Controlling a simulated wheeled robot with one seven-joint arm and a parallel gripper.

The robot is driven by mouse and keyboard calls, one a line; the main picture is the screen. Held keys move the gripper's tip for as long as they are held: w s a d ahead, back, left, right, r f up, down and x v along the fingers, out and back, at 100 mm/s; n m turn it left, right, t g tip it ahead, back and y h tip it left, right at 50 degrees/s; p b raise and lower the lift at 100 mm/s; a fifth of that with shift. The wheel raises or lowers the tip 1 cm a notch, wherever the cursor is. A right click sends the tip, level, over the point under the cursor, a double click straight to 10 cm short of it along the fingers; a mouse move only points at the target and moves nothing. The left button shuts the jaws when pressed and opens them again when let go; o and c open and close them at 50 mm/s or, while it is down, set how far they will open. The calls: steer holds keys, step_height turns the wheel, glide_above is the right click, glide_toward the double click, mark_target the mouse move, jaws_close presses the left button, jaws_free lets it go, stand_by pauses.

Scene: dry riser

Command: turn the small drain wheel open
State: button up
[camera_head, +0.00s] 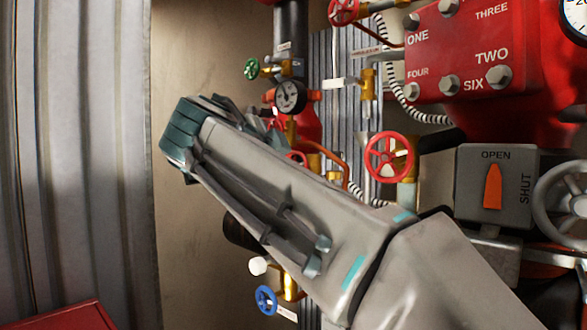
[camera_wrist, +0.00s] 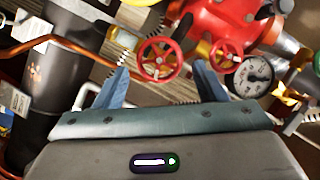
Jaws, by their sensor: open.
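I see several small handwheels and cannot read a label that tells which is the drain wheel. In the wrist view a red spoked wheel (camera_wrist: 159,58) stands ahead, between the two blue fingers of my gripper (camera_wrist: 161,72). The gripper is open and empty; I cannot tell how far the wheel is beyond the fingertips. A second, smaller red wheel (camera_wrist: 226,57) is just right of the right finger. In the head view my arm covers the gripper and most of one red wheel (camera_head: 297,157); another red wheel (camera_head: 390,157) is clear to the right.
A blue wheel (camera_head: 267,300) is low, a green wheel (camera_head: 251,68) high. A pressure gauge (camera_wrist: 254,77) is beside the red valve body (camera_wrist: 215,20). Copper pipe (camera_wrist: 60,43) and a dark cylinder (camera_wrist: 55,80) crowd the left. A lever box (camera_head: 496,190) points to OPEN.

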steer(key=p+x, duration=0.2)
steer(key=x, duration=0.4)
steer(key=c, duration=0.7)
